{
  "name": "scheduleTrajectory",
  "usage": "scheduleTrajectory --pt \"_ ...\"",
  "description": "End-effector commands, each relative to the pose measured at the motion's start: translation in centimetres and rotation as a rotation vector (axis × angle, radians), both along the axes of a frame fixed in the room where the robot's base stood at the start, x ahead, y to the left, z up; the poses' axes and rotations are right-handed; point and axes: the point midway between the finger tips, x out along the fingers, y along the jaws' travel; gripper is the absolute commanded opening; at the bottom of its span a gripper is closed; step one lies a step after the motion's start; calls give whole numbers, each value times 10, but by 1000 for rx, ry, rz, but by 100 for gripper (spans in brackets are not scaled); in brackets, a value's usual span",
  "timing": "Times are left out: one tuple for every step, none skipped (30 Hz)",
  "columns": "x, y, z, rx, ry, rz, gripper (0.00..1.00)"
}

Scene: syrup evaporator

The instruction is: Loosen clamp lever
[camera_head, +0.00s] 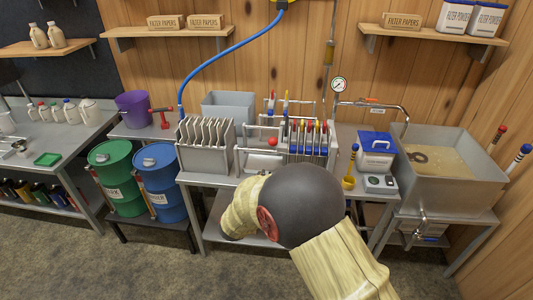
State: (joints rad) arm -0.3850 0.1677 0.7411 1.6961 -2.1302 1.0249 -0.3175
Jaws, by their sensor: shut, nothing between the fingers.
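The press-like rack (308,144) stands on the metal table in the middle, with a row of upright plates with blue and red ends at its right. A small red knob (271,141) shows on its front left part. I cannot tell whether this knob belongs to the clamp lever. A red handled fitting (163,117) sits beside the purple bucket at the left. My arm, with a large dark round joint, rises in front of the table and covers part of its front edge. My gripper does not show; it is out of sight behind or beyond my arm.
A grey plate holder (206,145) stands left of the press. A white-and-blue box (376,150) and a small scale (380,183) stand right. A steel basin (452,168) is at far right. Green (118,178) and blue (160,177) drums stand left. Floor at front left is clear.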

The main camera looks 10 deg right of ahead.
Motion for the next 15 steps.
scheduleTrajectory --pt "2 3 2 -19 0 18 0" --pt "2 4 3 -30 0 27 0" --pt "3 5 4 -44 2 32 0" --pt "3 5 4 -48 4 31 0" --pt "3 4 4 -51 6 32 0" --pt "3 4 4 -53 7 31 0" --pt "3 4 4 -54 7 32 0" --pt "3 4 4 -53 7 31 0" --pt "3 4 4 -53 7 30 0" --pt "3 4 4 -52 6 30 0" --pt "3 4 4 -52 6 30 0" --pt "2 4 4 -52 6 30 0" --pt "3 4 4 -52 7 30 0" --pt "3 4 4 -51 7 29 0" --pt "4 3 3 -51 6 29 0"
